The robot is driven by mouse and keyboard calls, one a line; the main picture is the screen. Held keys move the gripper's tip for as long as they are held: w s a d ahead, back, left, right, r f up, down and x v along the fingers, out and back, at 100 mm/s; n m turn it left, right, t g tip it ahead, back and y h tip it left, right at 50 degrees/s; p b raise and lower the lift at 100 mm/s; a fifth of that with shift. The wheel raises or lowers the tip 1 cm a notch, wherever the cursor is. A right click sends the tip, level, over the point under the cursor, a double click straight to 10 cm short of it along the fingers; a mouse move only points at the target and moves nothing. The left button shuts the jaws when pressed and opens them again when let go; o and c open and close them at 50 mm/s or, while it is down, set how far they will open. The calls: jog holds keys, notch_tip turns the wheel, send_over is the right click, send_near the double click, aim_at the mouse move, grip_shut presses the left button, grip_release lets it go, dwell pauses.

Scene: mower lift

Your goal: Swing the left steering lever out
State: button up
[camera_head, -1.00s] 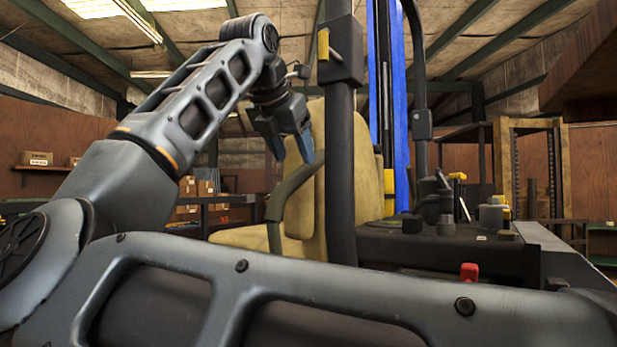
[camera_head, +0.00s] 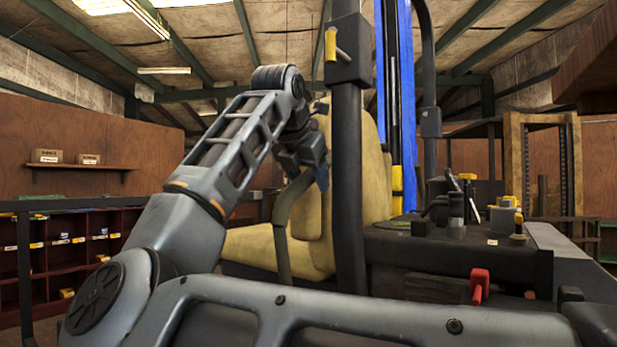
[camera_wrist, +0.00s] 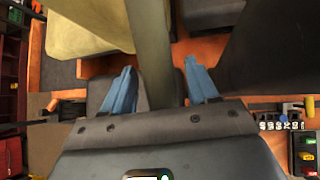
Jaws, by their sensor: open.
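The left steering lever (camera_head: 281,229) is a bent olive-grey bar. It stands in front of the yellow seat (camera_head: 262,248), left of the dark upright post (camera_head: 347,220). My gripper (camera_head: 319,176) is at the lever's upper end, its body partly overlapping the seat back. In the wrist view my gripper's blue fingers (camera_wrist: 160,84) are apart, and the lever (camera_wrist: 155,58) runs between them. The fingers do not appear closed on it; contact with either one cannot be told. In the head view one finger is mostly hidden.
The dark post stands close to the right of my gripper. A side console (camera_head: 455,250) with several small levers and a red handle (camera_head: 480,284) is at the right. Shelves with bins (camera_head: 75,250) stand at the left. Orange floor or body panels show below in the wrist view.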

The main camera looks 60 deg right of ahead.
jog(key=shift+c, duration=0.2)
grip_shut()
dwell(0.3)
jog(key=shift+a+f+b, duration=0.1)
jog(key=shift+a+b, duration=0.25)
jog(key=shift+a, duration=0.05)
jog(key=w+a+f+h+b, duration=0.1)
jog(key=a+h+b, duration=0.4)
jog(key=a+b, duration=0.5)
jog(key=a+f, duration=0.1)
jog(key=a, duration=0.5)
jog(key=shift+a+n, duration=0.15)
jog(key=shift+n, duration=0.15)
jog(key=shift+f, duration=0.1)
